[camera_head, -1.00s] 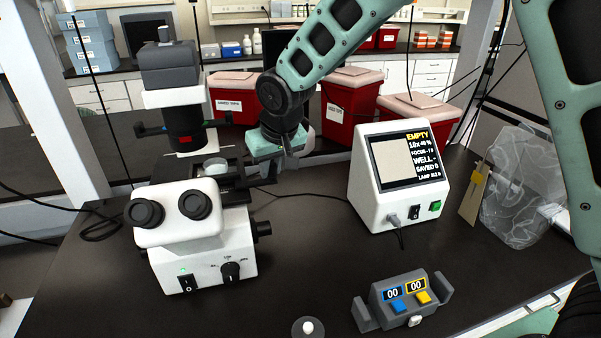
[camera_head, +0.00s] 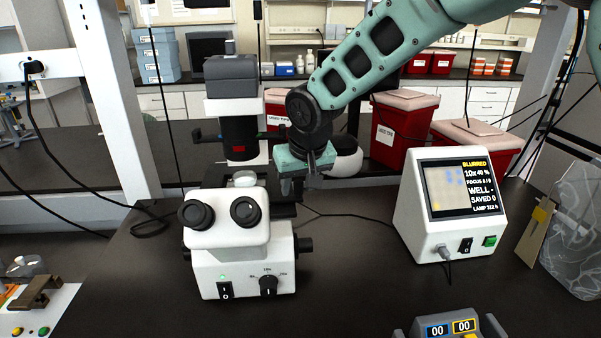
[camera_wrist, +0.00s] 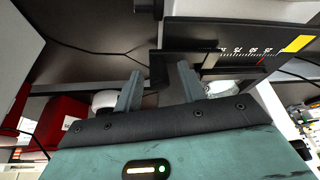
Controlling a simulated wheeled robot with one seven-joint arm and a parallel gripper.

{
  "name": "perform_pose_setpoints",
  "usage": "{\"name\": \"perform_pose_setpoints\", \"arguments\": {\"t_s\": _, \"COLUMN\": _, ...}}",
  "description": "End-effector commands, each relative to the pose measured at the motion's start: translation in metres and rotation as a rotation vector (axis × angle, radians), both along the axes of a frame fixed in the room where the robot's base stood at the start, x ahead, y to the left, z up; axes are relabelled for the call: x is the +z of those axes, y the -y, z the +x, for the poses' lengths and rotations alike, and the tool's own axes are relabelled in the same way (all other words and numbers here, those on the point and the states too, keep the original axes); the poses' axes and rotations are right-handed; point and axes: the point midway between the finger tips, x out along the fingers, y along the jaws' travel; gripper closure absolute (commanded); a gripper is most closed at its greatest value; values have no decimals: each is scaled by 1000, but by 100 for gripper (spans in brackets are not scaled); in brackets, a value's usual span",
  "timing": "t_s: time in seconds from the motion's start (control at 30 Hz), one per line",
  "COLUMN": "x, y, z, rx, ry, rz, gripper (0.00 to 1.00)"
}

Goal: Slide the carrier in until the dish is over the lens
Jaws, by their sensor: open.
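The white microscope (camera_head: 240,245) stands on the dark bench, with a dark stage (camera_head: 212,184) behind its eyepieces. A clear dish (camera_head: 244,178) shows just above the eyepieces, partly hidden by them. In the wrist view a dark plate (camera_wrist: 185,35) carries a white number scale, a red pointer and a yellow patch. A clear, shiny round shape (camera_wrist: 222,87), likely the dish, shows below it. My gripper (camera_head: 292,186) is at the right side of the stage. In the wrist view its fingers (camera_wrist: 158,88) are apart, close to dark stage parts; contact with the carrier is unclear. The lens is hidden.
A white monitor (camera_head: 410,225) to the right reads BLURRED and shows blue spots. Red bins (camera_head: 403,130) stand behind. A clear bag (camera_head: 580,235) is at far right. Open bench lies between microscope and monitor.

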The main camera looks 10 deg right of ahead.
Motion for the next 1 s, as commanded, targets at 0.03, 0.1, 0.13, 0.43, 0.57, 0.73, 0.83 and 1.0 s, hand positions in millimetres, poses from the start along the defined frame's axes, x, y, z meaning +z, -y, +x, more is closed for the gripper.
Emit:
{"name": "perform_pose_setpoints", "arguments": {"t_s": 0.03, "x": 3, "y": 0, "z": -1, "rx": 0, "ry": 2, "rz": 1, "gripper": 60}}
{"name": "perform_pose_setpoints", "arguments": {"t_s": 0.1, "x": 9, "y": 1, "z": -3, "rx": -1, "ry": 4, "rz": 2, "gripper": 60}}
{"name": "perform_pose_setpoints", "arguments": {"t_s": 0.13, "x": 13, "y": 1, "z": -4, "rx": -1, "ry": 4, "rz": 3, "gripper": 60}}
{"name": "perform_pose_setpoints", "arguments": {"t_s": 0.43, "x": 74, "y": 8, "z": -29, "rx": 0, "ry": 6, "rz": 4, "gripper": 60}}
{"name": "perform_pose_setpoints", "arguments": {"t_s": 0.57, "x": 102, "y": 11, "z": -41, "rx": 0, "ry": 5, "rz": 4, "gripper": 60}}
{"name": "perform_pose_setpoints", "arguments": {"t_s": 0.73, "x": 133, "y": 14, "z": -54, "rx": 2, "ry": 4, "rz": 3, "gripper": 60}}
{"name": "perform_pose_setpoints", "arguments": {"t_s": 0.83, "x": 147, "y": 15, "z": -58, "rx": 1, "ry": 4, "rz": 3, "gripper": 60}}
{"name": "perform_pose_setpoints", "arguments": {"t_s": 1.0, "x": 158, "y": 16, "z": -63, "rx": 1, "ry": 1, "rz": 2, "gripper": 60}}
